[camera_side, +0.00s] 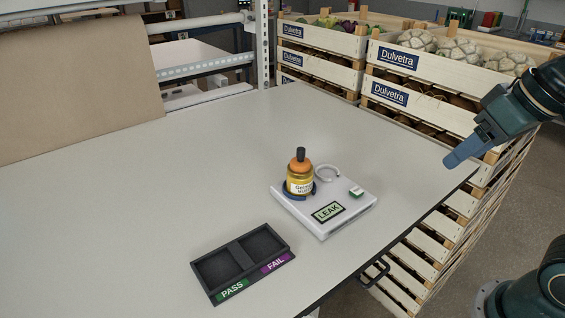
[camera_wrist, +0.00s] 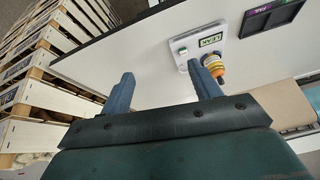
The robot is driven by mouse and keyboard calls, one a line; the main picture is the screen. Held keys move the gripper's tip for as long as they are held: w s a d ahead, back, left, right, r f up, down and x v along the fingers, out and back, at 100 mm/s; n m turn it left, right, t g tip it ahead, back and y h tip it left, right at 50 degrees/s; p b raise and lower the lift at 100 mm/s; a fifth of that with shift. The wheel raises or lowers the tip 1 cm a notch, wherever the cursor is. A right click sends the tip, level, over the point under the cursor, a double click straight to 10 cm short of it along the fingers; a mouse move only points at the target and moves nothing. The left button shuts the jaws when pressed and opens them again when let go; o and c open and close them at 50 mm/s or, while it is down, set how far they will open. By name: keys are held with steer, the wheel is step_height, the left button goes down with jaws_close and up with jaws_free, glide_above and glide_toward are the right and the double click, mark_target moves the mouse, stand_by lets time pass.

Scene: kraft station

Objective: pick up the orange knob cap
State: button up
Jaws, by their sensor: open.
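An orange knob cap (camera_side: 300,165) with a dark knob on top sits on a small jar (camera_side: 299,186) of yellow contents. The jar stands upright on a white tester (camera_side: 335,221) whose display reads LEAK.
A black two-compartment tray (camera_side: 240,260) marked PASS and FAIL lies left of the tester; both compartments are empty. Stacked Dulvetra crates (camera_side: 397,57) with vegetables stand behind and right of the table. The left tabletop (camera_side: 110,220) is clear.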

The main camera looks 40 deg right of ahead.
steer(key=w+a+r+m+g, duration=0.1)
steer(key=w+a+r+m, duration=0.1)
steer(key=w+r+m, duration=0.3)
steer(key=m+g, duration=0.4)
steer(key=m, duration=1)
glide_above(301, 148)
steer(key=shift+f, duration=0.1)
steer(key=shift+f, duration=0.15)
steer(key=shift+f, duration=4.15)
steer(key=shift+f, duration=0.15)
steer(key=shift+f, duration=2.45)
